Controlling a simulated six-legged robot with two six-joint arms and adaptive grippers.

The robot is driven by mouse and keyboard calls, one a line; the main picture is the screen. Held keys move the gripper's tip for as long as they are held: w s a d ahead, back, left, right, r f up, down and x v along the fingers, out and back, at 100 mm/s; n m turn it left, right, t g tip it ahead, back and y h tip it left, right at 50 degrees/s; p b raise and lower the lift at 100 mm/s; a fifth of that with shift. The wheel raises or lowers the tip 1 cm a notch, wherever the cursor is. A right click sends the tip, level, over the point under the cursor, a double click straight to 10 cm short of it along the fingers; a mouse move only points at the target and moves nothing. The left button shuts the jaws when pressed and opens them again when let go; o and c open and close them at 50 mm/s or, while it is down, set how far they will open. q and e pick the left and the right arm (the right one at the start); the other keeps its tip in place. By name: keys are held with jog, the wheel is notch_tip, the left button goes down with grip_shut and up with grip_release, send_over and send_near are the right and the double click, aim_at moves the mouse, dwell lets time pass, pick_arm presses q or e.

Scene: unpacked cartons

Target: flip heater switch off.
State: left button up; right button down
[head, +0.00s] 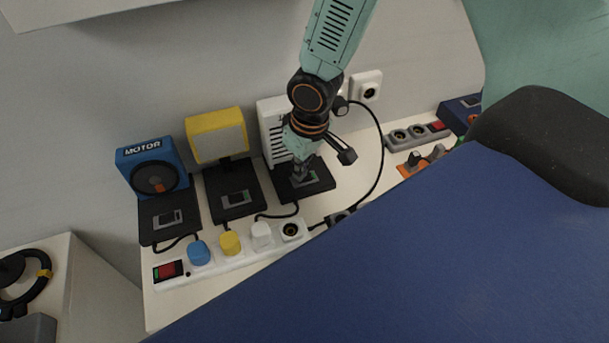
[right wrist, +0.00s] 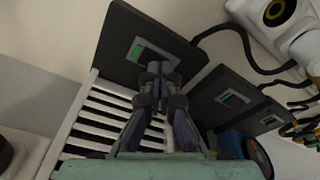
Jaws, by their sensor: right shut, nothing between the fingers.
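The heater (head: 272,120) is a white slatted box against the wall, with a black base plate (head: 322,184) in front of it. Its slats also show in the right wrist view (right wrist: 88,125). The heater switch (head: 312,178) is a small grey rocker on that plate. In the right wrist view the switch (right wrist: 138,49) shows a lit green part. My right gripper (head: 299,176) is shut and empty, pointing down at the plate beside the switch. In the right wrist view its fingertips (right wrist: 160,70) overlap the switch's near end; I cannot tell whether they touch. My left gripper is not in view.
Left of the heater stand a yellow lamp (head: 217,138) and a blue motor box (head: 134,157), each with a black switch plate. A white power strip (head: 212,262) with coloured plugs lies in front. A black cable (head: 381,150) runs right of my gripper.

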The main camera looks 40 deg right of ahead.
jog(key=shift+f, duration=0.15)
notch_tip(320, 180, up, 7)
jog(key=p, duration=0.6)
dwell(0.5)
dwell(0.4)
